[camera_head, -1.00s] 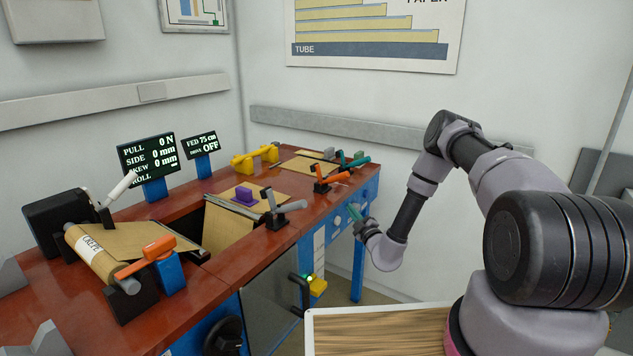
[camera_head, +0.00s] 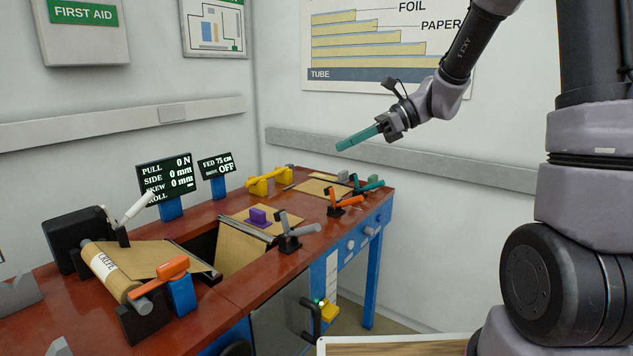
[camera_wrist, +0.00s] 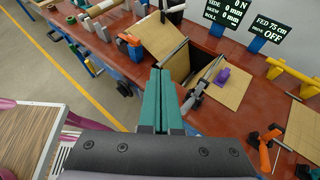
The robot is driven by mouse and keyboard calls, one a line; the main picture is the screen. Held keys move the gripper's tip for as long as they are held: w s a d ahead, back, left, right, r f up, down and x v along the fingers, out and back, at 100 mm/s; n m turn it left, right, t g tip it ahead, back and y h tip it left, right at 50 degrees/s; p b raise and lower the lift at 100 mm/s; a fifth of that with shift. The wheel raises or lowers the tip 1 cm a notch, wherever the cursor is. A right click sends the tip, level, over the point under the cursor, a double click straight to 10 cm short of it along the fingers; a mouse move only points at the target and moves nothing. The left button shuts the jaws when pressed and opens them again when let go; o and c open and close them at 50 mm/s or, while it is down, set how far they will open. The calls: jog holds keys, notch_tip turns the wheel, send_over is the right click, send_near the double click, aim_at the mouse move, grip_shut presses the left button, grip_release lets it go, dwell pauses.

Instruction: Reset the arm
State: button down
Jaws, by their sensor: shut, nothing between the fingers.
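My gripper (camera_head: 357,138) is raised in the air above the right part of the red bench (camera_head: 215,301), in front of the far wall. Its teal fingers point left and slightly down. In the wrist view the two teal fingers (camera_wrist: 161,100) lie side by side, closed, with nothing between them. My gripper touches nothing, and the bench lies below and beyond it.
The bench carries a crepe paper roll (camera_head: 107,269), an orange-handled lever (camera_head: 171,269), a grey lever (camera_head: 289,236), a purple block (camera_head: 258,215), orange tools (camera_head: 345,203), a yellow piece (camera_head: 268,181) and two displays (camera_head: 166,178). The air around my gripper is free.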

jog(key=s+d+r+n+t+h, duration=0.3)
jog(key=s+d+r+n+h, duration=0.1)
jog(key=s+d+n, duration=0.3)
jog(key=s+d+r+n+t+h, duration=0.4)
jog(key=s+d+n+h, duration=0.2)
jog(key=s+d, duration=0.3)
jog(key=shift+d+r+n+t+h, duration=0.2)
jog(key=shift+d+n+t+h, duration=0.1)
jog(key=shift+d+n, duration=0.5)
jog(key=shift+s, duration=0.1)
